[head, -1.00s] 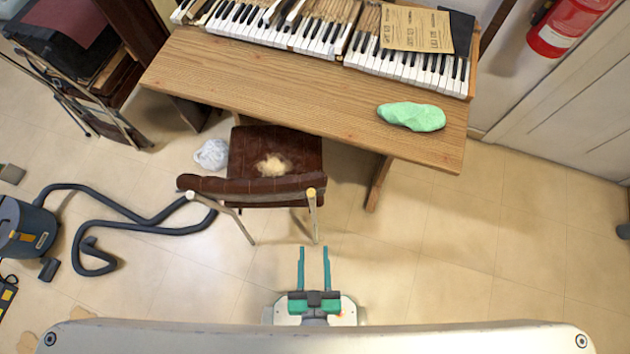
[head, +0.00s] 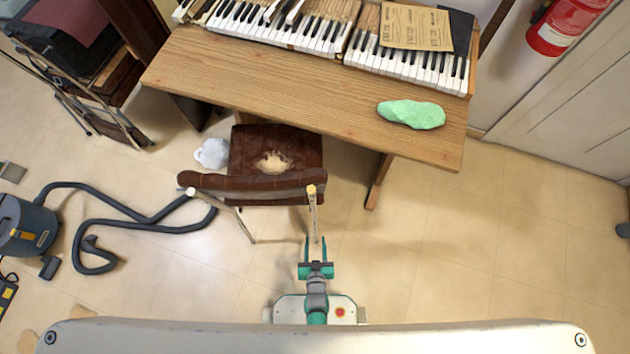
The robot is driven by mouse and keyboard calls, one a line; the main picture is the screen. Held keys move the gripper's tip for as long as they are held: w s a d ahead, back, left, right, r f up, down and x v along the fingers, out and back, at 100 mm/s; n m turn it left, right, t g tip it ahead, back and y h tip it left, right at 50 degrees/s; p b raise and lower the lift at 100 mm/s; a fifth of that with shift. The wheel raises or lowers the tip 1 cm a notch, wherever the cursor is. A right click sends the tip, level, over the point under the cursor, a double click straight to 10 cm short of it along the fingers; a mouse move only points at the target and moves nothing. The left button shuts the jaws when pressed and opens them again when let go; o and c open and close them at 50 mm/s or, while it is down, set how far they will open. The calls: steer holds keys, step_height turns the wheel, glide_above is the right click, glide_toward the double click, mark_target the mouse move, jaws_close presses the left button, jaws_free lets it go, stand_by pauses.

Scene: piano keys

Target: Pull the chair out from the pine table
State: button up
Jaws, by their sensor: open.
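The chair (head: 275,150) has a dark brown seat with a worn pale patch, a brown backrest (head: 252,186) and pale wooden legs. Its seat reaches the near edge of the pine table (head: 290,95), and its backrest faces me. My gripper (head: 316,240) is open, with two teal fingers pointing toward the chair. The fingertips are just below the chair's right rear post (head: 312,205), one on each side of the post's lower end in the picture. I cannot tell whether they touch it or at what height they are.
Piano keys (head: 340,45), a paper sheet (head: 417,27) and a green cloth (head: 411,114) lie on the table. A vacuum cleaner (head: 22,228) and its hose (head: 150,222) lie left of the chair. A white crumpled thing (head: 211,153) is beside the seat. Floor to the right is clear.

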mark_target(315, 222)
steer(key=x, duration=1.2)
steer(key=shift+w, duration=0.2)
steer(key=shift+c, duration=0.6)
jaws_close()
steer(key=s+a, duration=0.1)
steer(key=s, duration=2)
steer(key=shift+a, duration=0.35)
stand_by(1.0)
steer(key=shift+o, duration=1.4)
jaws_free()
steer(key=shift+s, duration=0.1)
